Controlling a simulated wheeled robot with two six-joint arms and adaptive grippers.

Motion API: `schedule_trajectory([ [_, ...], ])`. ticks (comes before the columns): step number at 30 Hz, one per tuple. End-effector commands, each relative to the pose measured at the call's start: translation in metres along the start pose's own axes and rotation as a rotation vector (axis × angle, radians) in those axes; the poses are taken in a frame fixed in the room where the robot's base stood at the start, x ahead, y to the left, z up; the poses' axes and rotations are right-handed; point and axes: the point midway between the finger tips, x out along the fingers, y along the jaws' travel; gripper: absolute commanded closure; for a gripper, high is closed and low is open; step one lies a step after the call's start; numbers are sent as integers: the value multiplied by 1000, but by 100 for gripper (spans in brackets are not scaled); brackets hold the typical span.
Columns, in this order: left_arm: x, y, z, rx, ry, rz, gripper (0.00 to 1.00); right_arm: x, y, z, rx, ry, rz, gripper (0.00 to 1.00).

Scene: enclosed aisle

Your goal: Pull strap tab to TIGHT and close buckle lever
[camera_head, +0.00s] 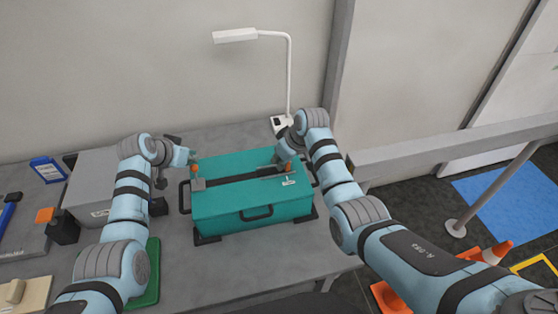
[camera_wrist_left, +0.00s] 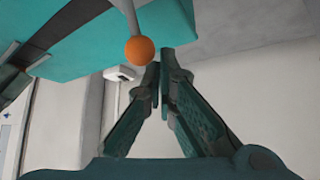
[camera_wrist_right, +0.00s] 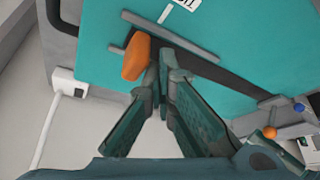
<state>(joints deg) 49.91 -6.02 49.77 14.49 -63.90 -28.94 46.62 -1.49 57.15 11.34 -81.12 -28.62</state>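A teal case (camera_head: 250,217) stands on the table with a dark strap (camera_head: 235,179) across its lid. The buckle (camera_head: 198,184) is at the strap's left end; its lever stands up with an orange ball knob (camera_head: 194,169), also in the left wrist view (camera_wrist_left: 140,51). My left gripper (camera_head: 190,156) looks shut and empty beside the knob. The orange strap tab (camera_wrist_right: 137,57) is at the strap's right end, near a white line and a partly cut-off label (camera_wrist_right: 183,4). My right gripper (camera_wrist_right: 160,74) looks shut, its fingertips beside the tab, not visibly around it.
A white lamp (camera_head: 289,75) stands behind the case. A grey box (camera_head: 92,190) and a green mat (camera_head: 152,275) are to the left, partly behind my left arm. A rail (camera_head: 450,148) and orange cones (camera_head: 497,250) are at right. The table in front of the case is clear.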

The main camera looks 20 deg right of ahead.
Motion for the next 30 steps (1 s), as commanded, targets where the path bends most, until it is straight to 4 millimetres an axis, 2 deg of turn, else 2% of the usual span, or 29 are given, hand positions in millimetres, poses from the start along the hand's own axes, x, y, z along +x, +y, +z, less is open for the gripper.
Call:
schedule_trajectory([
  [23, -16, 17, 25, -2, -10, 3, 100, 0, 1, 1, 1, -1, 2, 100],
  [30, -13, 13, 18, -2, -5, 1, 100, 0, 0, 1, 0, -1, 1, 100],
])
